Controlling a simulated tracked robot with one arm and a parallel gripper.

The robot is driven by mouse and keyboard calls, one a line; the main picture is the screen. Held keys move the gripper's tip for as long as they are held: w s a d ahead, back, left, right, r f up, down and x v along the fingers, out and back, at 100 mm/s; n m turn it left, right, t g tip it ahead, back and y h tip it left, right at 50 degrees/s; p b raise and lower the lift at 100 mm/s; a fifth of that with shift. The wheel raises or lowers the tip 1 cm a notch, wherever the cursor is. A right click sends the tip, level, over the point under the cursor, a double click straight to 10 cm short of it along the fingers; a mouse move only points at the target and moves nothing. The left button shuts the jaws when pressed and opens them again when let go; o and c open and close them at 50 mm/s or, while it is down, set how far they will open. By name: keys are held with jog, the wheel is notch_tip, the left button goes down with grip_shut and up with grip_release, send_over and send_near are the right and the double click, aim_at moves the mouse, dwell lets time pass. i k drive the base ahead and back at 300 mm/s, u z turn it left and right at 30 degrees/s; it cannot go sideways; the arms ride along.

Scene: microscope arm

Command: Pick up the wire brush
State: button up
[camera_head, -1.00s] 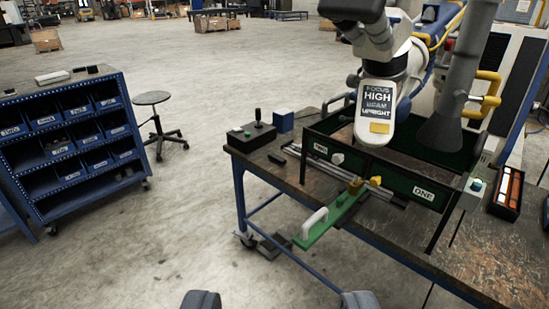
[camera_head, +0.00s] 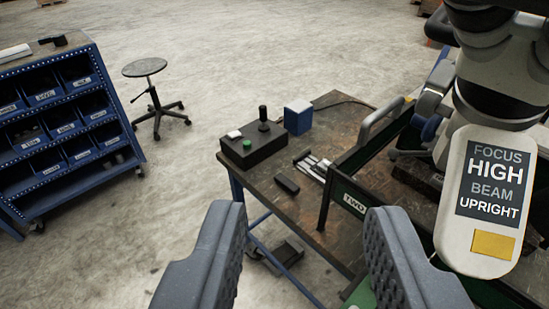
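My gripper (camera_head: 306,225) is open and empty. Its two grey ridged fingers rise from the bottom edge, in front of the workbench. I cannot make out a wire brush with certainty. A small dark object (camera_head: 53,39) lies on top of the blue bin cart at the upper left, too small to identify. A small black block (camera_head: 287,184) lies on the workbench, beyond the gap between my fingers.
The workbench (camera_head: 262,180) carries a black control box (camera_head: 254,150), a blue cube (camera_head: 298,118) and a green panel marked TWO (camera_head: 354,203). A white microscope head (camera_head: 480,215) looms close at right. A stool (camera_head: 146,68) stands on open floor beside the blue cart (camera_head: 70,130).

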aim_at(287, 184)
jog(key=u, duration=0.35)
jog(key=i, duration=1.5)
jog(key=u, duration=0.45)
